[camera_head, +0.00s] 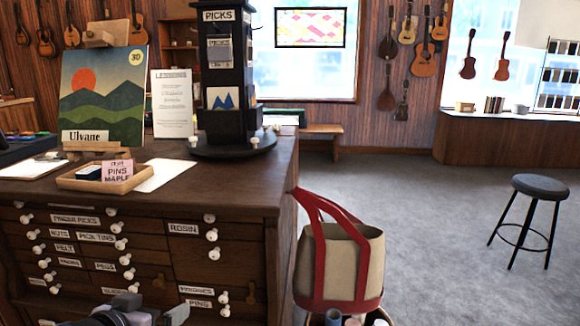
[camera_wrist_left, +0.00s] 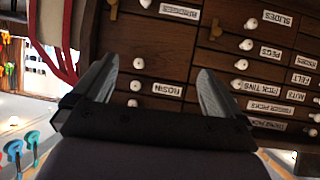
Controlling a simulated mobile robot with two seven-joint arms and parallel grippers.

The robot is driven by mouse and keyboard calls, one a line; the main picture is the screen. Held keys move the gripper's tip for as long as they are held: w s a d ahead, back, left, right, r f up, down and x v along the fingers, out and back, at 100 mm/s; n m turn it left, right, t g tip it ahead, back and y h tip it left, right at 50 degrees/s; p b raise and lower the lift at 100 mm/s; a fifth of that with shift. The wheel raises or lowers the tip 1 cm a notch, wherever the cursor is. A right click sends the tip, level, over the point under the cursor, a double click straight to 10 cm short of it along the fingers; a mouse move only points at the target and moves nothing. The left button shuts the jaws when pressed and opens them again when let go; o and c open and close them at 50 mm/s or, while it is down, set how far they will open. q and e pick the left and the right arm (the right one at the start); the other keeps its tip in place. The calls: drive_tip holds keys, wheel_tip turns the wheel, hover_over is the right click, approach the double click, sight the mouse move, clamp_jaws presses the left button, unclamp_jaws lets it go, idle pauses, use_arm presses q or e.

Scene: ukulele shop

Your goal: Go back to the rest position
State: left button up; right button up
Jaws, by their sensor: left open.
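My left gripper (camera_head: 150,308) is at the bottom edge of the head view, in front of the dark wooden drawer cabinet (camera_head: 150,238). In the left wrist view my left gripper (camera_wrist_left: 157,72) has its two fingers spread apart with nothing between them. The labelled drawer fronts (camera_wrist_left: 170,55) with white knobs lie beyond the fingers, and the gap to them is hard to judge. My right gripper is not in view.
A red-handled cream tote bag (camera_head: 340,262) stands beside the cabinet's right side. The cabinet top holds a black picks tower (camera_head: 226,80), a wooden tray (camera_head: 68,182) and a landscape picture (camera_head: 105,95). A stool (camera_head: 540,187) stands at right; grey floor between is clear.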

use_arm(q)
drive_tip(key=s+d+f+p, duration=0.1)
drive_tip(key=s+d+f, duration=0.1)
drive_tip(key=s+f, duration=0.7)
drive_tip(key=s+d+f+g+p, duration=0.1)
drive_tip(key=s+d+f, duration=0.2)
drive_tip(key=s+f, duration=0.7)
drive_tip(key=s, duration=0.3)
drive_tip(key=shift+s+f+m, duration=0.2)
drive_tip(key=shift+f+m, duration=0.05)
drive_tip(key=shift+m, duration=0.05)
